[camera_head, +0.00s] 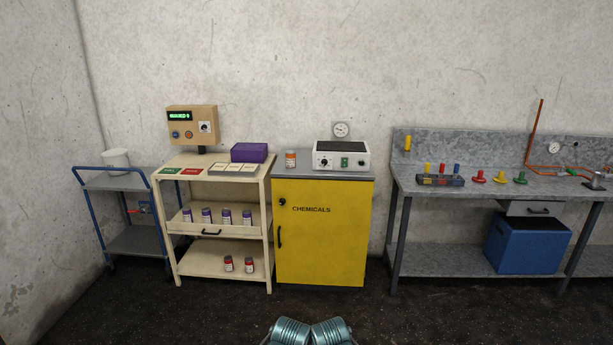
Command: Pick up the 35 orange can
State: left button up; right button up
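A small orange can (290,159) with a pale label stands upright on top of the yellow chemicals cabinet (322,235), near its left edge. Any number on its label is too small to read. No gripper shows on the can or near it. Two teal ribbed parts of my own body show at the bottom middle of the view; neither of my grippers can be made out.
A white instrument box (341,156) stands right of the can. The cream shelf cart (212,245) on the left holds a purple box (249,152) and several small cans. A blue trolley (130,243) and a grey workbench (480,190) flank them. The dark floor ahead is clear.

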aim_at(290, 155)
jog(key=i, duration=1.25)
jog(key=i+j+z, duration=0.15)
jog(key=i, duration=1.1)
jog(key=z, duration=0.35)
